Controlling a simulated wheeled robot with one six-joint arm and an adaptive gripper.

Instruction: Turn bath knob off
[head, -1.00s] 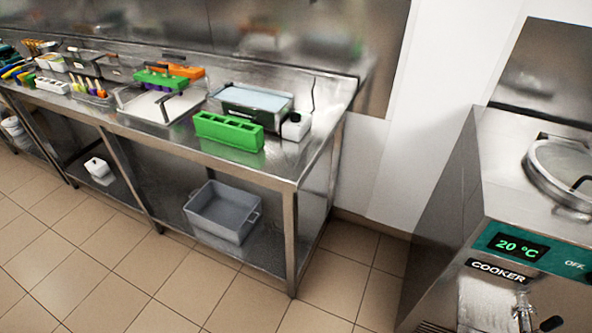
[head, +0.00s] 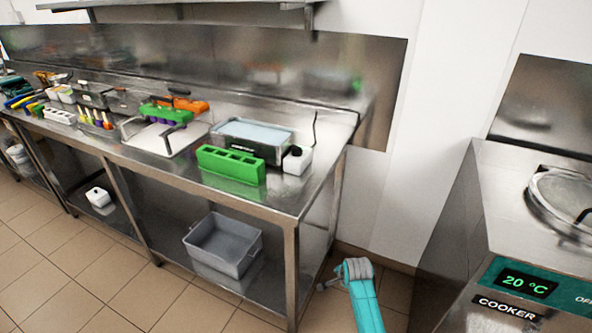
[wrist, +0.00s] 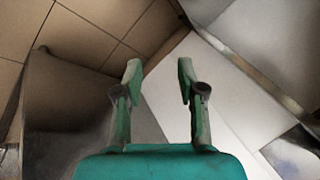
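A steel bath (head: 252,138) with a pale blue top stands on the counter near its right end. A small white box (head: 297,162) with a black round part on top stands against its right side. I cannot tell which part is the bath knob or how it is set. My gripper (wrist: 160,75) shows in the wrist view with two green fingers spread apart and nothing between them. In the head view my teal arm rises from the bottom edge, right of the counter and apart from the bath; the fingers cannot be made out there.
A green block with slots (head: 231,165) stands in front of the bath. The steel counter (head: 250,193) has a shelf below with a grey tub (head: 222,245). A cooker (head: 520,230) showing 20 °C stands at the right. Tiled floor (head: 205,312) lies open in front.

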